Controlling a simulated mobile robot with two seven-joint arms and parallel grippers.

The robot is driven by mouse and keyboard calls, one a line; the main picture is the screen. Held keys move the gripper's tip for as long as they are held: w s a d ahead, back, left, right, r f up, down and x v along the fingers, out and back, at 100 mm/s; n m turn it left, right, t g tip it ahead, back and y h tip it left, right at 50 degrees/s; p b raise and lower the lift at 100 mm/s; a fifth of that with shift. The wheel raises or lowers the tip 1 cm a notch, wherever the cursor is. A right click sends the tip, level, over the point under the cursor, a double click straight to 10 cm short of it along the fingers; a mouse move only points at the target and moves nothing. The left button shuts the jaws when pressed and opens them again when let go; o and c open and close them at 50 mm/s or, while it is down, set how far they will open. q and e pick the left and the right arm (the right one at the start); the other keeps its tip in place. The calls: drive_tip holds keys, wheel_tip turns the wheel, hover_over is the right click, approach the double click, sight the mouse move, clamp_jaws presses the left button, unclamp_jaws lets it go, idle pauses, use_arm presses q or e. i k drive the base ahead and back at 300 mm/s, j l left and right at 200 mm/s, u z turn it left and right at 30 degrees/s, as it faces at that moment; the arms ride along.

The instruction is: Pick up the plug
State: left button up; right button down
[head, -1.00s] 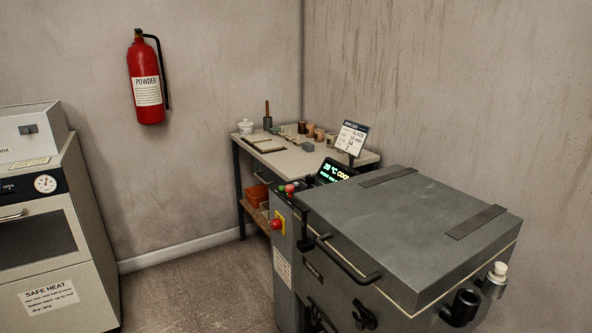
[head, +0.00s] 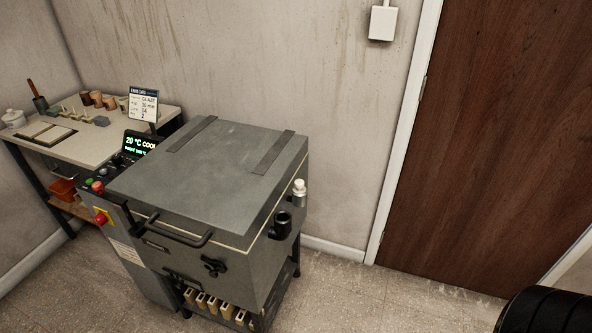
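A small cream-white knobbed piece (head: 299,187), which looks like the plug, sits upright at the right side of the grey kiln (head: 227,165), near its top edge. Just left of it and lower, a black elbow-shaped tube (head: 282,224) sticks out of the kiln's side. Whether the white piece rests in a holder is too small to tell. Neither of my grippers shows in the head view.
The kiln's lid is down, with a black handle (head: 182,232) in front. A worktable (head: 90,145) with small pots stands behind left. A brown door (head: 490,140) is at the right.

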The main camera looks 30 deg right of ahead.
sight(298, 187)
drive_tip(key=z, duration=1.05)
